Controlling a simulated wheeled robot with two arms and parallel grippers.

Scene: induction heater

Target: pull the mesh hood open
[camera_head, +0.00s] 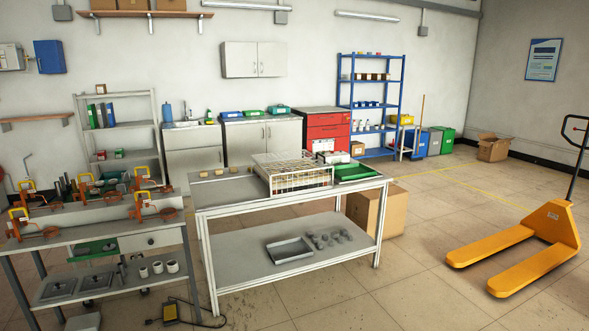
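A white wire mesh hood (300,179) sits on the grey-topped table (225,195) in the middle of the head view. It looks like a low, box-shaped cage with a grid across its top and front. It is too small to tell a handle or hinge, or what lies under the mesh. Neither of my grippers is in view, so nothing shows touching the hood.
A bench with orange clamps (148,204) stands left of the table. A green tray (355,172) lies right of the hood. A cardboard box (393,212) stands behind the table's right end. A yellow pallet truck (530,245) is at right. Floor in front is mostly clear.

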